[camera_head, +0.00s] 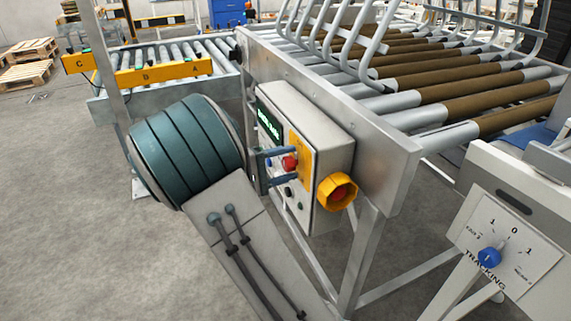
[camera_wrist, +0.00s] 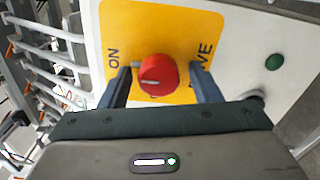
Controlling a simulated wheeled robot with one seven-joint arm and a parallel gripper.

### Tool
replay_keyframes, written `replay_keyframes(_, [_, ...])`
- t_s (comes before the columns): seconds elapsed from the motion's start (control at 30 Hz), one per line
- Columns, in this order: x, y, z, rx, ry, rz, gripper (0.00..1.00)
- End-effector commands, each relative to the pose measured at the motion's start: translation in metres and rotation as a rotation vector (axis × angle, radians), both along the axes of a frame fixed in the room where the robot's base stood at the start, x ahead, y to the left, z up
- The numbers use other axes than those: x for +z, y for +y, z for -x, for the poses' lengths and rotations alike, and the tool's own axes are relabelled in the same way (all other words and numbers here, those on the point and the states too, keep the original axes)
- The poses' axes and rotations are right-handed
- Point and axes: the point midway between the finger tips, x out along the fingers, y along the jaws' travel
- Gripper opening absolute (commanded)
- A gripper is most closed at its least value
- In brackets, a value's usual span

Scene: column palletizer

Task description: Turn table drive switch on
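The table drive switch is a red knob (camera_wrist: 158,75) on a yellow plate (camera_wrist: 190,30) marked ON, with part of the word DRIVE showing. A small light grey mark shows at the knob's left side, toward ON. In the head view the knob (camera_head: 290,163) sits on the front of a grey control box (camera_head: 325,150). My gripper (camera_wrist: 160,80) is open, one finger on each side of the knob, with gaps showing on both sides. In the head view my gripper (camera_head: 296,165) reaches the box from the left. Part of the plate's lettering is hidden.
A yellow housing with a red button (camera_head: 337,192) juts from the box's right side. A green button (camera_wrist: 274,62) is near the knob. A metal frame with rollers (camera_head: 450,85) stands behind. A TRACKING panel with a blue knob (camera_head: 488,257) is at lower right.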

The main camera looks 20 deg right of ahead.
Motion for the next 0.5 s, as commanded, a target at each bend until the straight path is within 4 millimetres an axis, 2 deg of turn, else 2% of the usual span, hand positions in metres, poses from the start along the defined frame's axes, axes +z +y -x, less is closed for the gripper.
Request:
replay_keyframes(0.17, [0.0, 0.002, 0.0, 0.0, 0.0, 0.001, 0.57])
replay_keyframes(0.27, [0.001, 0.011, -0.001, 0.003, 0.0, 0.0, 0.57])
replay_keyframes(0.37, [0.001, 0.028, -0.001, 0.003, -0.001, 0.0, 0.57])
replay_keyframes(0.5, [0.001, 0.061, -0.001, 0.005, 0.0, 0.001, 0.57])
